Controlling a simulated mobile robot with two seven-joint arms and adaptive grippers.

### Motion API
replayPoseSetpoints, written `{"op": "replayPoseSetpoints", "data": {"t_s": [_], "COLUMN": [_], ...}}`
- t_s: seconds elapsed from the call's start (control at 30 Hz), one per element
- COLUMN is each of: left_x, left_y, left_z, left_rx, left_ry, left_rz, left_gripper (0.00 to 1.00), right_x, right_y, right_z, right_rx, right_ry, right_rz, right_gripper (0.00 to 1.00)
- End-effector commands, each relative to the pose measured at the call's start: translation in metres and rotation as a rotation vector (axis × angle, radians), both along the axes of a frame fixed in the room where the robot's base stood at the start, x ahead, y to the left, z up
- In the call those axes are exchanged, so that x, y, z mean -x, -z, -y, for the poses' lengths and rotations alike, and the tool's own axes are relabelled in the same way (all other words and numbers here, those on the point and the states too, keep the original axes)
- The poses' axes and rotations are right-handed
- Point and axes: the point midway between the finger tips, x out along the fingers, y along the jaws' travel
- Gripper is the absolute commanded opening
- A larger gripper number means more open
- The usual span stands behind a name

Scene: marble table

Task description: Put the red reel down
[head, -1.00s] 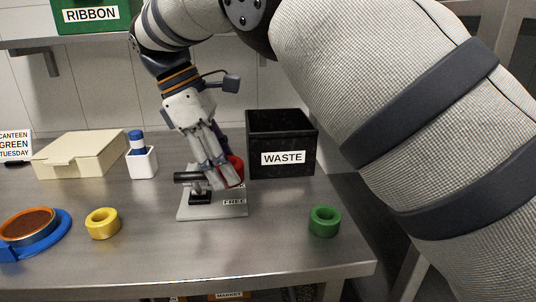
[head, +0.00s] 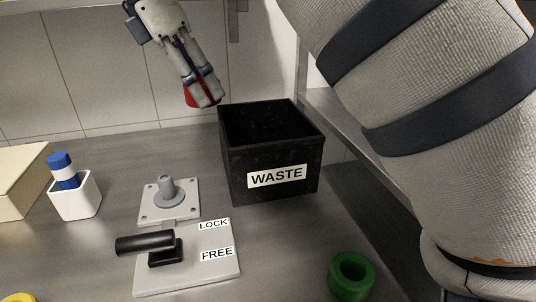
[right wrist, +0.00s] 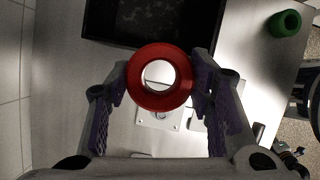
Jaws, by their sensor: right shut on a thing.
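The red reel (right wrist: 160,78) is a ring held between the fingers of my right gripper (right wrist: 160,84) in the right wrist view. In the head view the right gripper (head: 202,102) is shut on the red reel (head: 190,94), raised above the table behind and left of the waste box; the fingers hide most of the reel. Below stands a bare grey spindle (head: 166,192) on a square plate. In front of it is a plate marked LOCK and FREE (head: 205,270) with a black handle (head: 145,243) pointing left. My left gripper is not in view.
A black open WASTE box (head: 240,178) stands right of the spindle. A green reel (head: 350,276) lies at the front right. A white cup (head: 76,202) with a blue-and-white item and a cream box (head: 22,190) are left. A yellow reel (head: 14,298) shows at the lower-left edge.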

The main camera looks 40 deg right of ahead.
Motion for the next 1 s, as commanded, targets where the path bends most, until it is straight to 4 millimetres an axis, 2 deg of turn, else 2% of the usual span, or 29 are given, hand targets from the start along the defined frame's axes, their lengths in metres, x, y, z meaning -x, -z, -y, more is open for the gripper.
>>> {"op": "replayPoseSetpoints", "data": {"t_s": [0.03, 0.2, 0.3, 0.53, 0.77, 1.0], "left_x": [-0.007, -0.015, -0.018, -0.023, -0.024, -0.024], "left_y": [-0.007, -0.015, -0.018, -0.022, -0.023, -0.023], "left_z": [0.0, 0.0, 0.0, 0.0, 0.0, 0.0], "left_rx": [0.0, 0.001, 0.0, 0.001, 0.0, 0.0], "left_ry": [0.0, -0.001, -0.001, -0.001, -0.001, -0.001], "left_rz": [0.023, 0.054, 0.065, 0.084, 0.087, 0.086], "left_gripper": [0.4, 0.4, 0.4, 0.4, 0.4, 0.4], "right_x": [0.008, 0.025, 0.032, 0.045, 0.044, 0.044], "right_y": [-0.01, -0.009, -0.007, -0.004, 0.049, 0.112], "right_z": [0.016, 0.069, 0.094, 0.138, 0.135, 0.135], "right_rx": [-0.001, -0.002, -0.001, -0.002, 0.0, 0.002], "right_ry": [0.006, 0.004, 0.003, 0.002, -0.001, -0.001], "right_rz": [0.013, 0.014, 0.012, 0.008, 0.001, 0.001], "right_gripper": [0.15, 0.15, 0.15, 0.15, 0.15, 0.15]}}
